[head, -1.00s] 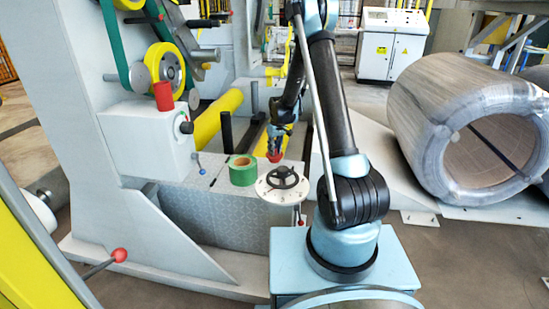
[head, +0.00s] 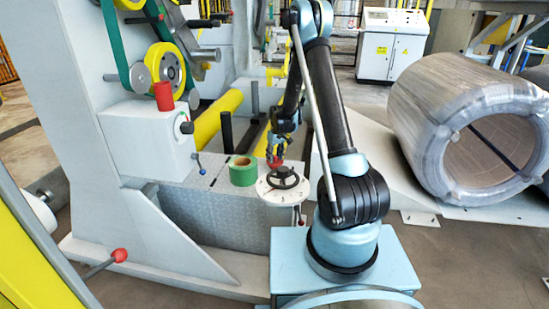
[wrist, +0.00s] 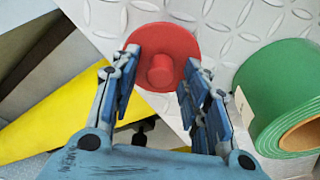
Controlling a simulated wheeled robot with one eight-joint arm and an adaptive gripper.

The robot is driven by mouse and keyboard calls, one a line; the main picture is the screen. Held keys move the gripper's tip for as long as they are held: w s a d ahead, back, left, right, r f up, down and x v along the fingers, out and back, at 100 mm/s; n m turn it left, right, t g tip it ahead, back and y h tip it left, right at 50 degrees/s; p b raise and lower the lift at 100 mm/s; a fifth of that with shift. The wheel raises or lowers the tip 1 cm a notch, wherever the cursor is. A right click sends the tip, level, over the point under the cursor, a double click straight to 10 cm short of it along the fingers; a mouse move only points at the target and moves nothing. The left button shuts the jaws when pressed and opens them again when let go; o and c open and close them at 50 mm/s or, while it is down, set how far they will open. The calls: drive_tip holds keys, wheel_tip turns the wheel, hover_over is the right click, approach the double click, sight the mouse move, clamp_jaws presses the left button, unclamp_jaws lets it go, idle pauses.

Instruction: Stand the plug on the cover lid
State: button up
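The red plug (wrist: 178,44), a round disc with a short stub (wrist: 160,72), shows in the wrist view near the edge of the patterned metal plate (wrist: 240,20). In the head view it is a small red shape (head: 275,163) under my gripper (head: 274,150). In the wrist view my gripper (wrist: 163,60) is open, its blue fingers on either side of the stub with gaps between; the fingertips overlap the disc's edges. Whether they touch it, I cannot tell. I cannot tell for sure which surface is the cover lid; the plate's top (head: 208,172) is pale grey.
A green tape roll (head: 242,171) stands close to the plug on the left in the head view, and right in the wrist view (wrist: 285,95). A white disc with a black handwheel (head: 282,180) is in front. A red cylinder (head: 163,96) stands on the white box (head: 140,135).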

sight(277, 162)
wheel_tip(277, 162, up, 12)
drive_tip(key=s, duration=0.2)
drive_tip(key=s+d+r+m, duration=0.1)
drive_tip(key=s+d+r, duration=0.6)
drive_tip(key=s+r, duration=0.25)
drive_tip(key=s+d+r+m, duration=0.2)
drive_tip(key=s+d+r, duration=0.15)
drive_tip(key=s, duration=0.85)
drive_tip(key=s+d+r+m, duration=0.25)
drive_tip(key=s+d, duration=0.25)
drive_tip(key=s, duration=0.6)
drive_tip(key=s+d+f, duration=0.1)
drive_tip(key=s+f, duration=0.1)
drive_tip(key=s, duration=0.4)
drive_tip(key=s+d+f+m, duration=0.1)
drive_tip(key=s+f, duration=0.2)
drive_tip(key=s, duration=0.3)
drive_tip(key=shift+s+d+f+t+h, duration=0.2)
drive_tip(key=shift+d+f+t+h, duration=0.1)
drive_tip(key=shift+h, duration=0.1)
